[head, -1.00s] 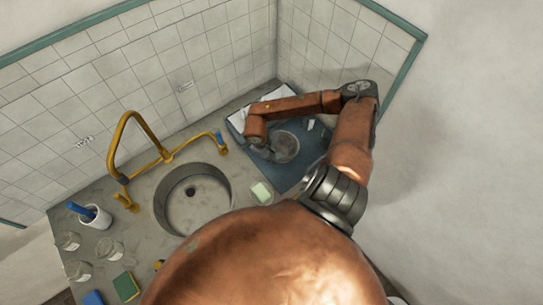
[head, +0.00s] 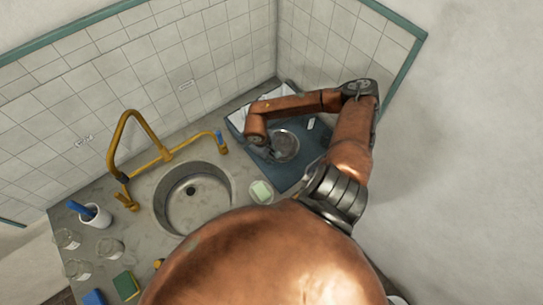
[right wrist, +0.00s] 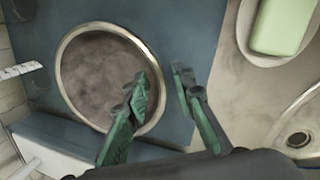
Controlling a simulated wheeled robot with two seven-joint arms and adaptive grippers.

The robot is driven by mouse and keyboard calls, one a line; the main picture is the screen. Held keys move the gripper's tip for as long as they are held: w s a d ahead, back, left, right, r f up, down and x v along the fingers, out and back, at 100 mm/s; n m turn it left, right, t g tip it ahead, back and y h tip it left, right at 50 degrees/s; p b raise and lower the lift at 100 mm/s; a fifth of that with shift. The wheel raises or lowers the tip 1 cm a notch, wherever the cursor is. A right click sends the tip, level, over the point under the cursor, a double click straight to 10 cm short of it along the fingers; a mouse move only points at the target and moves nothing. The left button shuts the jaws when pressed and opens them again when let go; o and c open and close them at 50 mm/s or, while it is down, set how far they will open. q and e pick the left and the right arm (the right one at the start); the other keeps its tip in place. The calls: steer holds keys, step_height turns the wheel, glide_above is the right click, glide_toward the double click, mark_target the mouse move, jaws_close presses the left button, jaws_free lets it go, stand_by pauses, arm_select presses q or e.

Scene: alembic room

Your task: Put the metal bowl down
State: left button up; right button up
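The metal bowl (head: 286,144) is round and grey, with a pale rim. It sits on a dark blue mat or tray (head: 291,177) at the back right of the counter. In the right wrist view the bowl (right wrist: 85,75) lies on the flat blue surface (right wrist: 190,35). My right gripper (right wrist: 161,77) has its two green fingers apart, with one finger over the bowl's rim side and the other just outside it. Nothing shows clamped between them. In the head view the right gripper (head: 268,150) is small beside the bowl. My left gripper is not in view.
A round sink (head: 194,198) with a yellow tap (head: 124,145) is left of the blue tray. A green soap bar (head: 261,191) lies between them. A white cup (head: 96,216), glass jars (head: 110,248) and a sponge (head: 126,286) stand at the left. Tiled walls close the back.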

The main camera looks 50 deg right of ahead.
steer(key=b+v, duration=0.2)
steer(key=v, duration=1)
steer(key=shift+b, duration=0.35)
